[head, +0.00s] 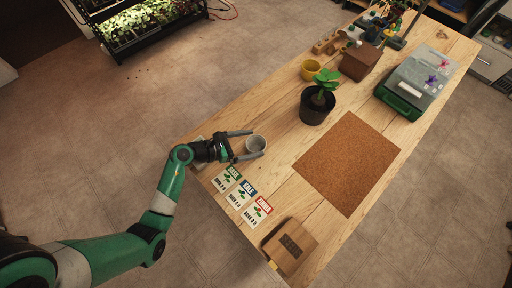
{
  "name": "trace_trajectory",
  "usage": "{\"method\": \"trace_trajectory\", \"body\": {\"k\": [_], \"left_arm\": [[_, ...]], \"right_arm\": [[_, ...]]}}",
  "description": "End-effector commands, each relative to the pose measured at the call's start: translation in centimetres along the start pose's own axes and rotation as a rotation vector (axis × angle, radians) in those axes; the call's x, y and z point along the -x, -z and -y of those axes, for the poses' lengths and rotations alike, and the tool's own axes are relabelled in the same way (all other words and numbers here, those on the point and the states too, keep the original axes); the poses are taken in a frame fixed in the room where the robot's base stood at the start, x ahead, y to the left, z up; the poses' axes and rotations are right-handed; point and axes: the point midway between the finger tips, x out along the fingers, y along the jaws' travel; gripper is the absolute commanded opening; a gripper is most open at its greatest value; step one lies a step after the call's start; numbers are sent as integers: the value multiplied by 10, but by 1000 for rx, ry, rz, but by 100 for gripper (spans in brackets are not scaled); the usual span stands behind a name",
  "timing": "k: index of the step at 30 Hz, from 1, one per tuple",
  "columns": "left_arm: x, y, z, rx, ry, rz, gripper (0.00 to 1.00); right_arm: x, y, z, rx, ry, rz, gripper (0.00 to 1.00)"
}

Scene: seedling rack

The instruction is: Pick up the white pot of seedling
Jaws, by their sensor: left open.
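My left gripper (254,144) reaches in from the left and is open. A black pot (314,113) with a green leafy plant (326,80) stands further back to the right. My right gripper is not in view.
Seed cards (241,195) lie just in front of the gripper. A cork mat (346,162) lies to the right.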

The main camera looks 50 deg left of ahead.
Motion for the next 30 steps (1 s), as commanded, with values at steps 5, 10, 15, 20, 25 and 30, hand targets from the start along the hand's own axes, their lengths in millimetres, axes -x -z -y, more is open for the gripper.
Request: {"method": "trace_trajectory", "body": {"k": [5, 10, 15, 20, 25, 30], "left_arm": [[-25, 1, 4, -3, 5, -1, 100], [-49, 0, 4, -1, 2, -1, 100], [-51, -1, 3, 0, -2, 0, 100], [-51, -1, 3, 0, -2, 0, 86], [-51, -1, 3, 0, -1, -1, 55], [-50, -1, 3, 0, -1, 0, 31]], "right_arm": [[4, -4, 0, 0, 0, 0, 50], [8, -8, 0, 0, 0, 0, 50], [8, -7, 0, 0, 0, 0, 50], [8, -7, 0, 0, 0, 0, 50], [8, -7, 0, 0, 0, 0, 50], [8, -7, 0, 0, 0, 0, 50]]}}
